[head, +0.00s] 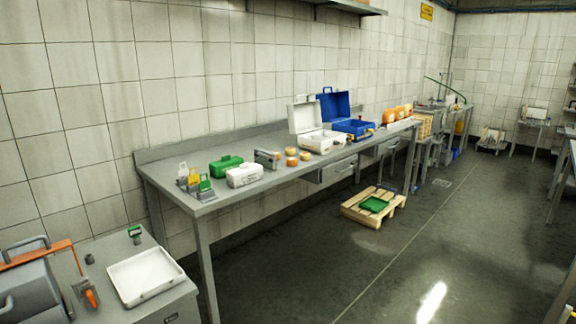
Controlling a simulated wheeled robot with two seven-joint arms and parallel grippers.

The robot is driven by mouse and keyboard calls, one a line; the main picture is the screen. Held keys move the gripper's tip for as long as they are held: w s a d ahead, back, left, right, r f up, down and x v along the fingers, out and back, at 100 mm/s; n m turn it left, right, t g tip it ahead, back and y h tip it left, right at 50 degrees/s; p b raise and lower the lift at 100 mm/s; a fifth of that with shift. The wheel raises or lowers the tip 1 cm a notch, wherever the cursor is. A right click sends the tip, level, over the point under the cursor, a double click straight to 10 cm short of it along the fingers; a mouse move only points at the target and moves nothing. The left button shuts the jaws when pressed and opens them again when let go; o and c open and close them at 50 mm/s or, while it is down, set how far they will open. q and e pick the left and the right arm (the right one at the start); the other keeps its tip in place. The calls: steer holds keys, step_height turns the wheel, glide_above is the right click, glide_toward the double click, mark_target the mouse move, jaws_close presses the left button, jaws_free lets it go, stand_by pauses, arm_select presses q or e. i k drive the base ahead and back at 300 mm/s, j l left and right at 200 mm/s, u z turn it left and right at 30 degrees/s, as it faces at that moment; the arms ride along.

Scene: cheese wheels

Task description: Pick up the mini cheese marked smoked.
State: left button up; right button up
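Three small orange cheese wheels stand close together on the long grey workbench (232,205), right of its middle. One small cheese (291,151) is at the back, one (291,162) is in front of it, and one (305,156) is to the right. Any markings are too small to read, so I cannot tell which is smoked. Several larger orange cheeses (390,115) stand farther along the bench. Neither of my grippers shows in the head view.
A white case (311,143) and a blue case (352,128) stand open beyond the small cheeses. Green (226,165) and white (244,176) boxes stand nearer. A low cabinet with a white tray (146,276) is front left. A pallet (352,209) lies on the floor; the right aisle is clear.

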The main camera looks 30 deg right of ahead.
mark_target(290, 161)
steer(key=i+l, duration=0.5)
steer(key=i+l+z, duration=0.15)
steer(key=i+l, duration=0.35)
steer(key=i, duration=0.15)
steer(key=i+l, duration=0.45)
steer(key=i, duration=0.15)
steer(key=l+z, duration=0.05)
